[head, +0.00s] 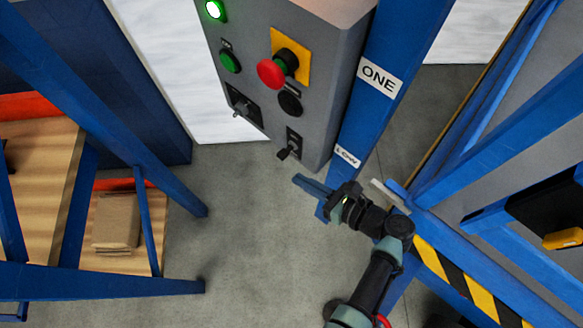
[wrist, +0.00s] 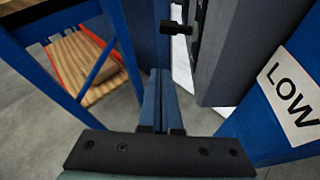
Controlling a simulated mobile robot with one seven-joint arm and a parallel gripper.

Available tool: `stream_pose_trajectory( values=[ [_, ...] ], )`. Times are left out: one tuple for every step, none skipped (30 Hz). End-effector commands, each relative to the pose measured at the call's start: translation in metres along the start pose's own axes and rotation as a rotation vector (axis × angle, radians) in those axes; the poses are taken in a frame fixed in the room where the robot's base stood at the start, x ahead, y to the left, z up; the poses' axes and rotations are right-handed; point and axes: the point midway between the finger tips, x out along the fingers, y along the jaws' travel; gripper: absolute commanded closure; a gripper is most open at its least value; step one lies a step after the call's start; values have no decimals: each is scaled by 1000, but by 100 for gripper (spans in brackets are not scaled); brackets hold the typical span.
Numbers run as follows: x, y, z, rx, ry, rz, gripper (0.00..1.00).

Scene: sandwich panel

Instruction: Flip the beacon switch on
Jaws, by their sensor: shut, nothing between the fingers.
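A grey control panel (head: 325,60) hangs on a blue post at top centre. Two small lever switches stick out low on its front: one at left (head: 243,107) and one at the lower right corner (head: 288,150). Their labels are too small to read, so I cannot tell which is the beacon switch. In the wrist view a black lever (wrist: 175,28) juts from the panel's front, ahead of my fingertips. My gripper (head: 303,181) is shut and empty, below the panel's lower right corner. Its blue-grey fingers (wrist: 158,76) lie together, apart from the lever.
The panel also bears a lit green lamp (head: 214,10), a green button (head: 230,61), a red mushroom button (head: 271,73) and a black round control (head: 290,103). A blue post (head: 380,105) stands close right. Blue racking with a carton (head: 117,222) stands left; open floor lies between.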

Motion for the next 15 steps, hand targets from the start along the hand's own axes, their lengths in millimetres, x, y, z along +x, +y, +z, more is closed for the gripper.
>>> stream_pose_trajectory(
  values=[
    [-11, -1, -1, 1, -1, -5, 100],
    [-17, -1, -1, 1, 0, -4, 100],
    [-23, -1, -2, 2, 1, -3, 100],
    [-28, -1, -2, 3, 1, -3, 100],
    [-32, -1, -2, 3, 1, -2, 100],
    [-37, -1, -2, 3, 1, -3, 100],
    [-40, -1, -2, 3, 1, -2, 100],
    [-42, -1, -2, 3, 1, -1, 100],
    [-44, -1, -2, 3, 1, -1, 100],
    [-46, 0, -2, 3, 2, 0, 100],
    [-47, 0, -2, 3, 2, 1, 100],
    [-48, 0, -2, 3, 2, 1, 100],
    [-48, 0, -2, 3, 2, 2, 100],
    [-48, 0, -2, 4, 2, 2, 100],
    [-49, 0, -2, 4, 2, 2, 100]
  ],
)
